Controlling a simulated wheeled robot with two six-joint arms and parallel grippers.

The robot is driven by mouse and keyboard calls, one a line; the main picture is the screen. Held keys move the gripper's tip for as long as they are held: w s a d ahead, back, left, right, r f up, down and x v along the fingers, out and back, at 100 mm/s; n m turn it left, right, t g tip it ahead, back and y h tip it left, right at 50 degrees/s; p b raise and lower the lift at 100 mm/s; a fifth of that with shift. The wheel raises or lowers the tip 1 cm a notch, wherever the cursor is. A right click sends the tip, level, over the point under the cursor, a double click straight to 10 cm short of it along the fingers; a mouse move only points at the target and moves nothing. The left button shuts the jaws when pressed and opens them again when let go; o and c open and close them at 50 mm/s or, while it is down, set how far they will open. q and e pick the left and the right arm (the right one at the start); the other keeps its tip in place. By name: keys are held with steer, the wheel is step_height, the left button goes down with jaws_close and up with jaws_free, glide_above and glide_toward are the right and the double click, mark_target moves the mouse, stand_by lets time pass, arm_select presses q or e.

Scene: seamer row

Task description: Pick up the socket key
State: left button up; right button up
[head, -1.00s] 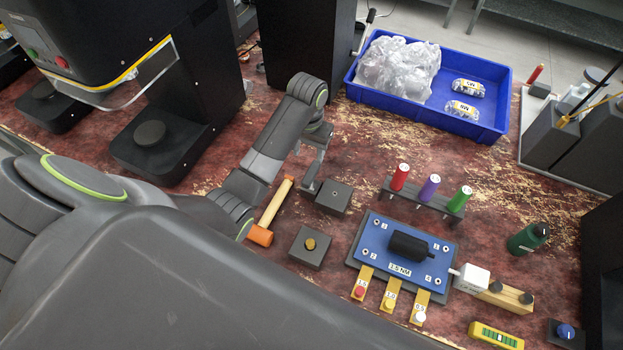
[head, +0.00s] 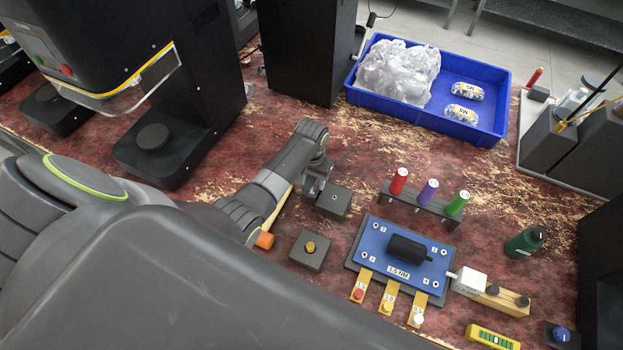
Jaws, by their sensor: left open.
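I cannot pick out the socket key for certain. A small dark block (head: 334,202) with a small round fitting on top stands just right of my left gripper (head: 313,190). The gripper is open, points down and is close beside this block; whether they touch is unclear. A second dark block (head: 311,251) with a brass knob stands nearer to me. A rack (head: 421,207) holds upright red (head: 399,181), purple (head: 428,192) and green (head: 457,204) handled tools. My right gripper is not in view.
A blue plate (head: 376,237) with numbered corners carries a black cylinder (head: 408,247). A white block (head: 468,281) adjoins it. A mallet's orange head (head: 264,240) shows beside my left arm. A blue tray (head: 433,122) with bags stands behind. A green bottle (head: 525,242) stands right.

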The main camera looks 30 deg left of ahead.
arm_select(q)
steer(key=shift+f, duration=0.25)
jaws_close()
stand_by(0.3)
